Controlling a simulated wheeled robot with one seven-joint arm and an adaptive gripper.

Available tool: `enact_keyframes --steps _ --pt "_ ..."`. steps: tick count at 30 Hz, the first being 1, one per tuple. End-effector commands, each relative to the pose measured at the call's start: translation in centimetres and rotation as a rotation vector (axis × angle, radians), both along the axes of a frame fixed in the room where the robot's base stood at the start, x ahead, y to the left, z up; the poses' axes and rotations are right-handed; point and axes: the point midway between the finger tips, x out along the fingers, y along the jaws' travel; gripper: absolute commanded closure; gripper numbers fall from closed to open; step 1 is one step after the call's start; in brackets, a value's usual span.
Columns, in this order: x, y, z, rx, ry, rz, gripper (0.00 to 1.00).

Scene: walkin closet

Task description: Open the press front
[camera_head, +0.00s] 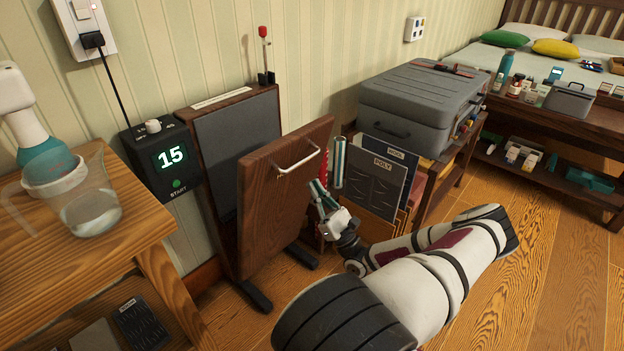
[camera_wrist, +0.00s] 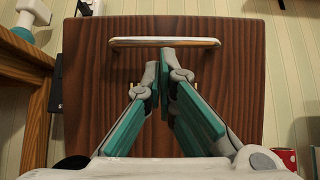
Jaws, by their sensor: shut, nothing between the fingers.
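The press (camera_head: 232,150) is a tall wooden unit with a dark inner plate, standing on dark feet against the wall. Its brown wooden front (camera_head: 275,215) stands partly open, angled away from the body with a gap showing the dark plate. A pale bar handle (camera_head: 300,160) is on the front's upper part. In the wrist view the front (camera_wrist: 100,100) fills the middle, and the handle (camera_wrist: 165,42) lies above my fingertips. My gripper (camera_head: 320,196) is right of the front, on its handle side. Its teal fingers (camera_wrist: 162,76) are shut and empty, below the handle.
A timer box (camera_head: 168,158) reading 15 is left of the press. A wooden table (camera_head: 110,240) with a jug (camera_head: 90,200) stands at left. A rack of folders (camera_head: 380,180) and a grey case (camera_head: 420,100) are at right. Floor is free at lower right.

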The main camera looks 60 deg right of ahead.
Motion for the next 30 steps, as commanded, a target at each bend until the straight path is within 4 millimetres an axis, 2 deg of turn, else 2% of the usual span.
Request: enact_keyframes --steps 9,15,25,30 --pt "-3.9 0.8 -4.1 0.000 0.002 -0.003 1.00" --pt "-5.0 1.0 -5.3 0.000 0.001 -0.001 1.00" --pt "-5.1 1.1 -5.4 -0.005 0.004 0.007 1.00" --pt "-3.2 2.5 -3.4 -0.074 0.054 0.131 1.00"
